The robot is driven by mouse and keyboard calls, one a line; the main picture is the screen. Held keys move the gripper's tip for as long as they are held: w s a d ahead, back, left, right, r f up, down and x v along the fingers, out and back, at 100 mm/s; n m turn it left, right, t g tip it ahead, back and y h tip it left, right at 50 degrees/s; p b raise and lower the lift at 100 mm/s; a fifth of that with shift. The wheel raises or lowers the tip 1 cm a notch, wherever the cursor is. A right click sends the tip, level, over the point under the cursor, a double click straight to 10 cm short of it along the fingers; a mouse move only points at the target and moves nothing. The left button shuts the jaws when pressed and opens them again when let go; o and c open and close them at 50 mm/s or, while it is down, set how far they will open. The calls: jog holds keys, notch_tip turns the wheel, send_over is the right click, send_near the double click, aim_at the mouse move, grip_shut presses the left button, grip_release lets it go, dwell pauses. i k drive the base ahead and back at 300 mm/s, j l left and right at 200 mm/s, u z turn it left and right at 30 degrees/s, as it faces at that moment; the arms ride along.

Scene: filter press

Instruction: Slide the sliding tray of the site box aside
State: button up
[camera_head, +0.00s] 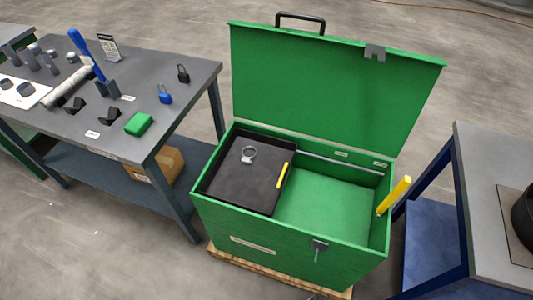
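The green site box (270,252) stands in the middle with its lid (330,90) open and tilted back. The black sliding tray (235,185) sits inside at the left end of the box, near its top. A yellow strip (282,175), perhaps a handle, is on the tray's right side. A small grey ring-shaped item (248,154) lies in the tray. The right part of the box is open to its green floor (325,205), which looks bare. What is under the tray is hidden. My gripper is not in view.
A grey workbench (190,75) with tools and padlocks stands at left, a cardboard box (165,165) on its lower shelf. A grey-topped table (480,165) stands close at right. A yellow bar (395,194) rises at the box's right wall. The box rests on a wooden pallet (230,258).

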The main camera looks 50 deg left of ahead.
aim_at(258, 188)
jog(key=u, duration=2.35)
